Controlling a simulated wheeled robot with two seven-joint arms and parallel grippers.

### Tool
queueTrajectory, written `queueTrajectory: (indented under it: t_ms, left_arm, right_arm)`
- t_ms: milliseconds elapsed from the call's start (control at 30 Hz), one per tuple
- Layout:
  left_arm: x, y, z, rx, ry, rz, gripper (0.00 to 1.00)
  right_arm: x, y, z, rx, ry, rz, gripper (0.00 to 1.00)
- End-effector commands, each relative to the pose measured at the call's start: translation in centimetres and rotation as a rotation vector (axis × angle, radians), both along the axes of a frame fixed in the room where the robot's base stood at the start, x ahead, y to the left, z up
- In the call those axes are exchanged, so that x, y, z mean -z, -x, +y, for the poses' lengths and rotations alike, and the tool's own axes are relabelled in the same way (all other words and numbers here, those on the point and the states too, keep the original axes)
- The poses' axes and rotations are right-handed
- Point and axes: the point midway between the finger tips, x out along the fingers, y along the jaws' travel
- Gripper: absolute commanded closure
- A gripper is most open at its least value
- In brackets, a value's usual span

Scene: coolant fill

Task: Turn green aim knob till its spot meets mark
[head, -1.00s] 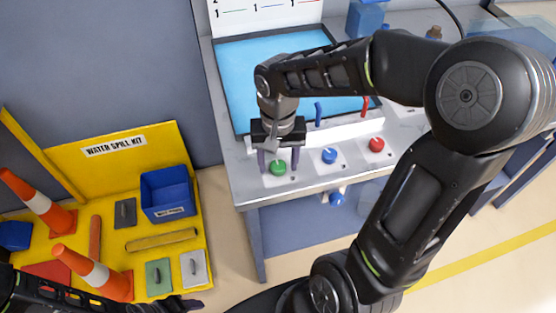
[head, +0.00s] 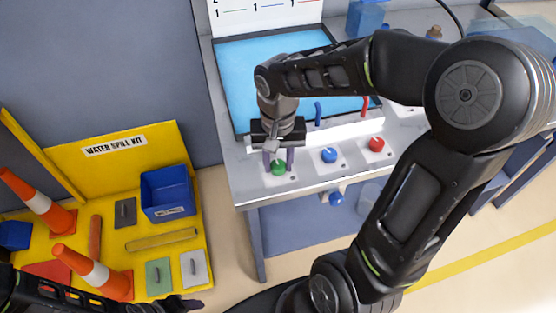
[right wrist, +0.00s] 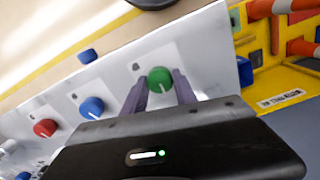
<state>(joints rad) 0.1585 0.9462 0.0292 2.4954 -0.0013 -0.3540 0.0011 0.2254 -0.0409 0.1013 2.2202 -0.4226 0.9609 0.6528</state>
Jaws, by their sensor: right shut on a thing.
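The green knob (head: 279,168) sits on a white plate at the left front of the bench. In the right wrist view the green knob (right wrist: 160,79) has a white line on its face, pointing down toward my gripper. A small dark mark (right wrist: 136,66) shows on the plate, left of the knob and away from the line's direction. My right gripper (head: 279,162) is shut on the green knob, with one finger on each side. It also shows in the right wrist view (right wrist: 160,90). My left gripper (head: 190,303) is partly visible at the bottom edge; its jaws are unclear.
A blue knob (head: 329,156) and a red knob (head: 376,145) sit in a row to the right. Blue and red levers (head: 318,113) stand behind them. Another blue knob (head: 336,199) is on the bench front. A yellow spill kit (head: 150,147) stands at the left.

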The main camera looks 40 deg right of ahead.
Motion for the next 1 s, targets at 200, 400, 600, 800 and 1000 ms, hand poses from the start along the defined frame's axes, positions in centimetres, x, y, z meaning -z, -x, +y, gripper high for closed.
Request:
queueTrajectory:
  t_ms: [200,400,600,800,1000]
  left_arm:
    - [-0.01,0.0,0.0,0.0,0.0,0.0,0.44]
    - [-0.01,0.0,-0.01,0.0,0.0,0.0,0.44]
    - [-0.03,0.0,0.0,0.0,0.0,0.0,0.44]
    - [-0.09,0.01,0.0,0.0,0.0,0.0,0.44]
    - [-0.22,0.01,0.0,0.0,0.0,0.0,0.44]
  right_arm:
    - [-0.04,-0.02,0.0,-0.007,0.0,0.0,1.0]
    - [-0.05,-0.03,0.02,-0.053,0.0,-0.001,1.0]
    - [-0.06,-0.04,0.03,-0.158,0.0,-0.001,1.0]
    - [-0.06,-0.04,0.01,-0.306,0.0,-0.001,1.0]
    - [-0.08,-0.04,0.03,-0.462,0.0,-0.001,1.0]
